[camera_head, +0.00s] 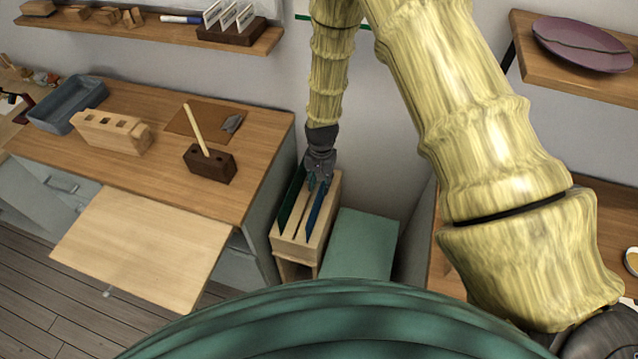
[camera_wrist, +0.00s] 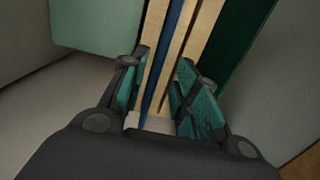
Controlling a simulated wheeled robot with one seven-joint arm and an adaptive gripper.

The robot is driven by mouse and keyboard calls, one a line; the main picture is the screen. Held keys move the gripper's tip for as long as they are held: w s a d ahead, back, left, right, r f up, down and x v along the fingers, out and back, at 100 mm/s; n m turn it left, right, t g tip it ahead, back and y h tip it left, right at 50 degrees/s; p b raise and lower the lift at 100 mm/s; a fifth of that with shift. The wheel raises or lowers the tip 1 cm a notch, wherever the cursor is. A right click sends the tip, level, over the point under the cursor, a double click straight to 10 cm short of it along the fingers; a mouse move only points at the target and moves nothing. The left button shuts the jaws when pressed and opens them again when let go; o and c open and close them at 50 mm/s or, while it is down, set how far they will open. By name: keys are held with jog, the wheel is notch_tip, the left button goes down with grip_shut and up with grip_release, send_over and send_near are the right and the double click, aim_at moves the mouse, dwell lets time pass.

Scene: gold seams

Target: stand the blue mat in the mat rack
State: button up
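The blue mat (camera_head: 316,208) stands on edge in a slot of the light wooden mat rack (camera_head: 290,246). In the wrist view the blue mat (camera_wrist: 172,48) shows as a thin strip between two wooden slats of the rack (camera_wrist: 203,32). My gripper (camera_head: 319,184) is just above the rack, at the mat's far end. In the wrist view its teal finger pads (camera_wrist: 162,92) are apart, with visible gaps around the blue mat between them, so it is open. The mat's lower part is hidden in the rack.
A dark green mat (camera_head: 292,196) stands in the rack's left slot. A green box-like surface (camera_head: 358,246) is right of the rack. The wooden workbench (camera_head: 255,128) is at left, with a pull-out board (camera_head: 140,245). A wall is close behind.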

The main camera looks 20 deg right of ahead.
jog(key=shift+r+p, duration=1.5)
jog(key=shift+r, duration=1.3)
notch_tip(320, 180, up, 6)
jog(key=p, duration=0.3)
jog(key=shift+p, duration=0.3)
